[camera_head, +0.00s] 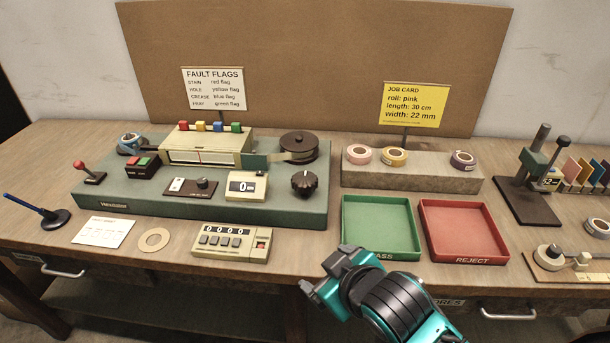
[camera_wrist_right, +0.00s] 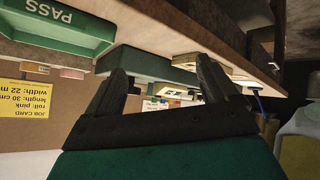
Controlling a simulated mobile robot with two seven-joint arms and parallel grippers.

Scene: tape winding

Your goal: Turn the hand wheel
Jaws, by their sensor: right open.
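A green winding machine (camera_head: 200,210) stands on the bench. At its right rear is a dark round wheel (camera_head: 298,143), lying flat with a pale tape strip running to it. On the front right is a black fluted knob (camera_head: 304,183) with a pointer mark. I cannot tell for certain which is the hand wheel. My right gripper (camera_head: 328,272) is over the bench's front edge, in front of the machine and apart from it. In the right wrist view my right gripper (camera_wrist_right: 162,75) is open with nothing between its fingers. My left gripper is not in view.
A counter box (camera_head: 232,243) sits left of my right gripper. The green PASS tray (camera_head: 380,197) and red REJECT tray (camera_head: 462,204) are right of the machine. Tape rolls sit on a grey block (camera_head: 420,177); a lever press (camera_head: 540,170) stands at right.

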